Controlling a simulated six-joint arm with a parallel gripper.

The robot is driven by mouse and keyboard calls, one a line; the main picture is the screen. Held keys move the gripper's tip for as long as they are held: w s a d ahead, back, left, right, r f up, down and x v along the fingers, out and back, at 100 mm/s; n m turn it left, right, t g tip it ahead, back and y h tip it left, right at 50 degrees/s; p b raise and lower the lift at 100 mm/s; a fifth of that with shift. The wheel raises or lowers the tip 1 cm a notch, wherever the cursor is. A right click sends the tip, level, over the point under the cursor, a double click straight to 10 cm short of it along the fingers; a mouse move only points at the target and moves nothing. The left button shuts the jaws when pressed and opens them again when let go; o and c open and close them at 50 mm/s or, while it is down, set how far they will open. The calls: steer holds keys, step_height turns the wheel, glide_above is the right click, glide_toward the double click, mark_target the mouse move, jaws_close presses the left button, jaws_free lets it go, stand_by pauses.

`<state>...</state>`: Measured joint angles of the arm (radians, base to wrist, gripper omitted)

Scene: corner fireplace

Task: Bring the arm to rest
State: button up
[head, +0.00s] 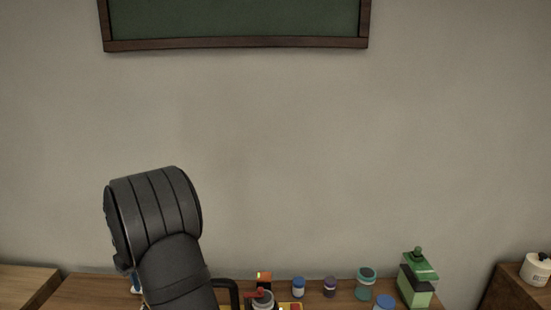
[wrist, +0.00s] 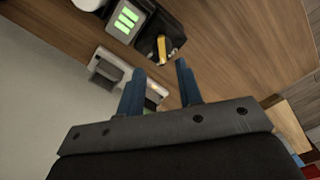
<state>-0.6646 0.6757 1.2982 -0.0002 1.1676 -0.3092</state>
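My gripper (wrist: 160,85) shows in the wrist view with two blue fingers apart and nothing between them. Beyond the fingers is a wooden surface with items on it. In the head view a dark grey part of my arm (head: 160,225) rises at the lower left, in front of the wall. The gripper's fingers cannot be made out in the head view.
In the head view a wooden table (head: 90,290) holds several small jars, one a teal jar (head: 365,284), and a green box-like item (head: 416,280). A white container (head: 535,269) stands at far right. In the wrist view a black holder (wrist: 160,35) contains something yellow. The wall above is clear up to a green board (head: 235,20).

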step_height(320, 180, up, 9)
steer(key=f+n, duration=0.2)
steer(key=f, duration=0.4)
steer(key=f+n, duration=0.2)
steer(key=f, duration=0.4)
steer(key=f+n, duration=0.2)
steer(key=f, duration=0.4)
steer(key=shift+w+a, duration=0.1)
steer(key=shift+w, duration=0.15)
steer(key=shift+s+f, duration=0.1)
steer(key=shift+f, duration=0.1)
step_height(320, 180, up, 15)
steer(key=m, duration=0.6)
steer(key=shift+s, duration=0.15)
steer(key=shift+r, duration=0.2)
